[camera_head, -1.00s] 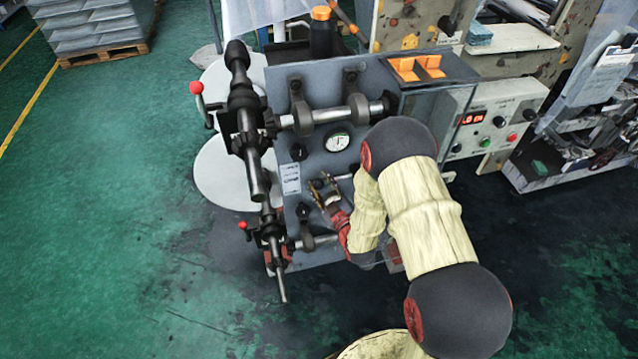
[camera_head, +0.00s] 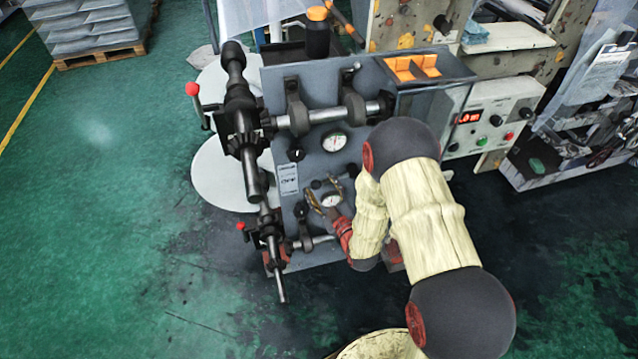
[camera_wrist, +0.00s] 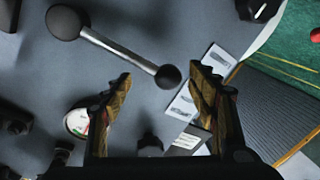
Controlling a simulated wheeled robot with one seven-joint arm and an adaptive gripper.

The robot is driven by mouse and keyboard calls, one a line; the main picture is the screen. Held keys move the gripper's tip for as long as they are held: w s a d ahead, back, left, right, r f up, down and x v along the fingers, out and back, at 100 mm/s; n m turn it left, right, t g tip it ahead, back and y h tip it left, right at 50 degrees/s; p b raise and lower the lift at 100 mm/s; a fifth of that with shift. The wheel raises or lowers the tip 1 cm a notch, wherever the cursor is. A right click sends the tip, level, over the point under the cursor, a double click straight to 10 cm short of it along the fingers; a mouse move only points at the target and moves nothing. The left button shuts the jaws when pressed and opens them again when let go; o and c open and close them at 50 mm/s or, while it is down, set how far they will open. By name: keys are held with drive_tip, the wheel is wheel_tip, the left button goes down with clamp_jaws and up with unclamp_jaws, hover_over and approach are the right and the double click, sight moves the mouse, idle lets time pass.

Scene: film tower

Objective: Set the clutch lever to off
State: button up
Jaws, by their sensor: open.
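The likely clutch lever is a silver rod (camera_wrist: 118,50) with a dark ball at each end, the larger at upper left, the smaller near a white label. In the head view its ball (camera_head: 316,184) shows small on the grey panel, right of a label plate (camera_head: 288,180); that label also shows in the wrist view (camera_wrist: 186,98). I cannot read the lever's setting. My gripper (camera_head: 326,197) is open and empty, in front of the lower panel; in the wrist view my gripper (camera_wrist: 160,92) has its fingers apart, with the smaller ball appearing between their tips. I see no clear contact.
A lower gauge (camera_head: 331,199) is close to my fingers. A black knob (camera_head: 297,154) and an upper gauge (camera_head: 334,141) sit above. Rollers (camera_head: 298,118) and dark shafts (camera_head: 246,140) stick out at left. A control box (camera_head: 490,120) stands right. Green floor is free at left.

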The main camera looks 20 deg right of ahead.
drive_tip(key=s+d, duration=0.1)
drive_tip(key=s, duration=0.8)
drive_tip(key=shift+s+d+r, duration=0.2)
drive_tip(key=shift+s+r, duration=0.1)
drive_tip(key=shift+r, duration=0.1)
drive_tip(key=s+d+f+m+g+h, duration=0.1)
drive_tip(key=s+d+f+m+g, duration=0.1)
drive_tip(key=s+f+g, duration=0.4)
drive_tip(key=s+d+f+m+g+h, duration=0.1)
drive_tip(key=s+f+m+g, duration=0.2)
drive_tip(key=f, duration=0.6)
drive_tip(key=s+a+r+m, duration=0.1)
drive_tip(key=s+r, duration=0.4)
drive_tip(key=r, duration=0.9)
drive_tip(key=s+a+r+m+g, duration=0.1)
drive_tip(key=s+r, duration=0.3)
drive_tip(key=r, duration=1)
drive_tip(key=s+a+r+m+g, duration=0.1)
drive_tip(key=s+r, duration=0.4)
drive_tip(key=r, duration=0.9)
drive_tip(key=shift+s+a, duration=0.3)
drive_tip(key=shift+a, duration=0.25)
